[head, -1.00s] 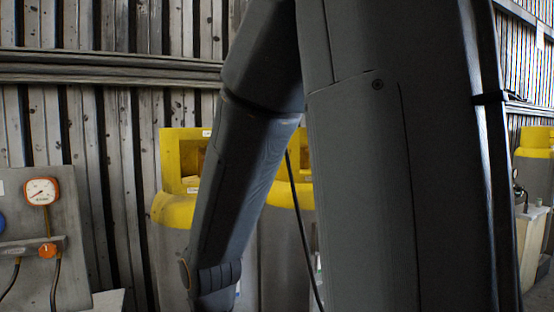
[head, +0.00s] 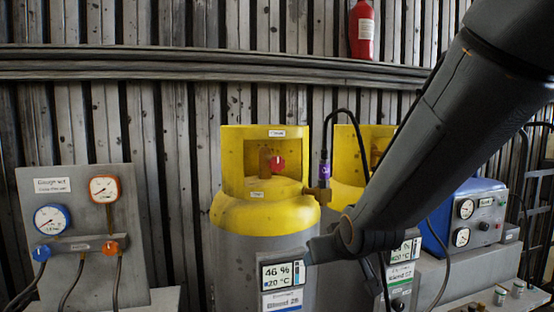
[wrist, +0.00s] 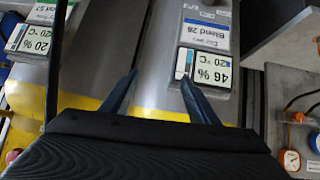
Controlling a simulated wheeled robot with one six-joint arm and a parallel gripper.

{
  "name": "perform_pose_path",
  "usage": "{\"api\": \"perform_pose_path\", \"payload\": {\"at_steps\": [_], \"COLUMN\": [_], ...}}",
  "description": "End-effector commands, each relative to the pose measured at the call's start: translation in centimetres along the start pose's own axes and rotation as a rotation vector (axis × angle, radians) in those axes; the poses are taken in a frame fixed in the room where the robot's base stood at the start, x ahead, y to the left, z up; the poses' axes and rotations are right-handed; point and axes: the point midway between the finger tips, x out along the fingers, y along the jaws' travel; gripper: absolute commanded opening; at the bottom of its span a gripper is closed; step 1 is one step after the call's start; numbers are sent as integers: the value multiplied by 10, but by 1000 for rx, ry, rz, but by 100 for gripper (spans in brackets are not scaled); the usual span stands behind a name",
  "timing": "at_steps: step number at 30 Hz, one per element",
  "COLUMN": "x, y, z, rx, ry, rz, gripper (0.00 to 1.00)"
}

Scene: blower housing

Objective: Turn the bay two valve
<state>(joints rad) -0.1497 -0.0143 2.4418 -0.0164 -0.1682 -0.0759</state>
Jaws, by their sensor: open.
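A red valve knob (head: 278,164) sits inside the yellow collar of the left gas cylinder (head: 240,208). A second cylinder (head: 345,185) with a yellow collar stands to its right, partly behind my arm; its knob is hidden in the head view. I cannot read which one is bay two. My gripper (wrist: 155,95) is open and empty in the wrist view, its fingers over the left cylinder's grey body beside the display (wrist: 205,72) reading 46 % and 20 °C.
A gauge panel (head: 132,262) with hoses stands at left. A purple-marked fitting (head: 324,172) with a black hose is between the cylinders. A blue machine (head: 486,205) stands at right and a red extinguisher (head: 361,30) hangs on the wall. Space left of the left cylinder is clear.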

Motion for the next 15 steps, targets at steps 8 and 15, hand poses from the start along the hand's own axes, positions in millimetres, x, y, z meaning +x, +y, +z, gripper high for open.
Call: {"api": "perform_pose_path", "payload": {"at_steps": [8,15], "x": [-42,-64], "y": [-58,-72], "z": [-177,-218], "rx": [-127,-146], "ry": [553,698], "rz": [-25,-23], "gripper": [54,54]}}
